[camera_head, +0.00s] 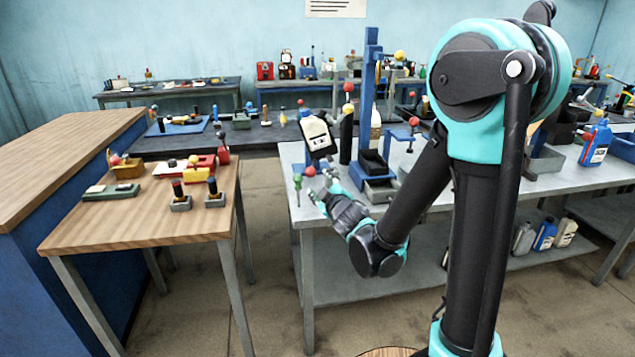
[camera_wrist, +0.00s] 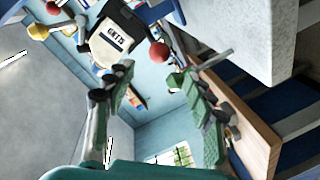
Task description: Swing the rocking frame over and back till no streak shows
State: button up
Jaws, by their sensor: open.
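The rocking frame (camera_head: 325,152) is dark and stands tilted at the left end of the grey bench, beside a blue post. It holds a pale container (camera_head: 316,133) with a dark label, which also shows in the wrist view (camera_wrist: 108,42). A red ball knob (camera_head: 310,171) sits below the container; a red ball also shows in the wrist view (camera_wrist: 159,53). My gripper (camera_head: 316,183) is open and empty, its fingers either side of the red knob's line and apart from it in the wrist view (camera_wrist: 150,78). I cannot make out any streak on the container.
The blue post (camera_head: 370,90) and a dark open box (camera_head: 373,162) stand close right of the frame. A wooden table (camera_head: 130,215) with small blocks stands at left, across a floor gap. A blue jug (camera_head: 595,145) is at the bench's right.

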jog(key=shift+s, duration=0.1)
jog(key=shift+c, duration=0.5)
jog(key=shift+c, duration=1.2)
jog(key=w+r, duration=0.1)
jog(key=w, duration=0.1)
jog(key=w+r+m+h, duration=0.1)
jog(key=w+r, duration=0.1)
jog(key=w+r+m, duration=0.1)
jog(key=w, duration=0.2)
jog(key=shift+w+a+r+g+h, duration=0.1)
jog(key=shift+a+r+g+h, duration=0.2)
jog(key=shift+a, duration=0.1)
grip_shut()
jog(key=w+d+r+m+g+h, duration=0.1)
jog(key=w+r+m+h, duration=0.15)
jog(key=r, duration=0.55)
jog(key=w+d+r+m+g+h, duration=0.1)
jog(key=w+r+m, duration=0.15)
jog(key=r, duration=0.55)
jog(key=s+d+r+m+g, duration=0.1)
jog(key=s+d+r+m, duration=0.2)
jog(key=r, duration=0.7)
jog(key=w+d+f+n, duration=0.1)
jog(key=w+d+f, duration=0.1)
jog(key=w+f, duration=0.6)
jog(key=shift+w+d+f+h, duration=0.15)
jog(key=shift+w+f+h, duration=0.3)
jog(key=shift+w, duration=0.45)
